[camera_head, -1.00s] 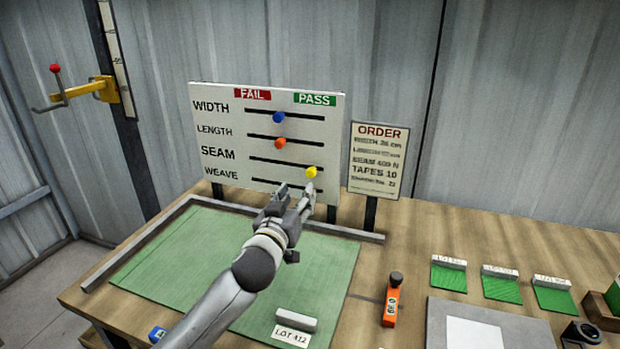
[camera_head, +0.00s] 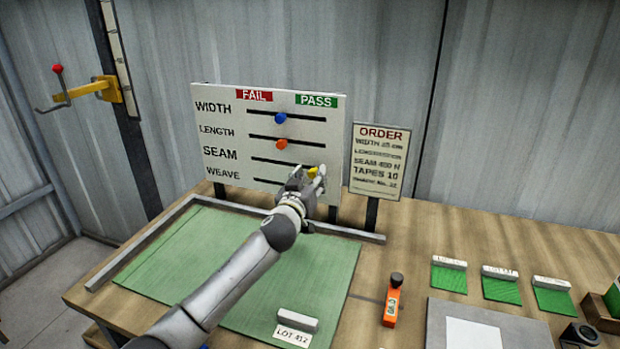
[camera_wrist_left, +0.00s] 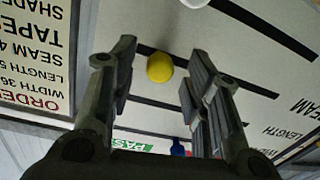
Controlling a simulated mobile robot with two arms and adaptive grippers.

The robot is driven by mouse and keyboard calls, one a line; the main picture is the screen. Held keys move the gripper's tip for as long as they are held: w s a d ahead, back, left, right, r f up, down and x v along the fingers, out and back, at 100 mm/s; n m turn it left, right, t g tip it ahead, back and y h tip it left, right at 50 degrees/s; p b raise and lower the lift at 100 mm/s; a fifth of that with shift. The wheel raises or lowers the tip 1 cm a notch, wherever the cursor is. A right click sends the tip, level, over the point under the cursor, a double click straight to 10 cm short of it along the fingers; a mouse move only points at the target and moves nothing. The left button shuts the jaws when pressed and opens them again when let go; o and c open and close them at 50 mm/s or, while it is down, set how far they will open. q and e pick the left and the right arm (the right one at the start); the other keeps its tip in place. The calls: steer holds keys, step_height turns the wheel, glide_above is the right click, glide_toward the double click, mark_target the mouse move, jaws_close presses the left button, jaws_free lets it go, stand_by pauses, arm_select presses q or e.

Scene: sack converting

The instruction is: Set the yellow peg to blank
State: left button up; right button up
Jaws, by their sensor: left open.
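The yellow peg (camera_head: 313,171) sits on the SEAM slot of the white board (camera_head: 222,150), towards the slot's right end, on the PASS side. My left gripper (camera_head: 314,173) is open at the board, with a finger on either side of the yellow peg. In the left wrist view the yellow peg (camera_wrist_left: 160,67) shows between the two open fingers (camera_wrist_left: 155,85), with a gap to each. The blue peg (camera_head: 280,118) is on the WIDTH slot and the orange peg (camera_head: 281,144) on the LENGTH slot. My gripper hides part of the WEAVE slot. My right gripper is not in view.
An ORDER sign (camera_head: 379,160) stands close to the right of the board. A green mat (camera_head: 190,262) with a grey rail lies below the board. An orange tool (camera_head: 391,302), a LOT 412 label (camera_head: 292,335) and several green swatches (camera_head: 449,278) are on the table.

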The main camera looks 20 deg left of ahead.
arm_select(q)
steer(key=shift+c, duration=0.3)
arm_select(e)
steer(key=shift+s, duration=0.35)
arm_select(q)
jaws_close()
steer(key=a+p, duration=0.1)
steer(key=a, duration=0.7)
steer(key=shift+w+a, duration=0.15)
steer(key=shift+a, duration=0.15)
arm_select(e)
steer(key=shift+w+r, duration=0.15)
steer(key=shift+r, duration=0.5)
arm_select(q)
steer(key=shift+d, duration=0.1)
steer(key=shift+o, duration=0.3)
jaws_free()
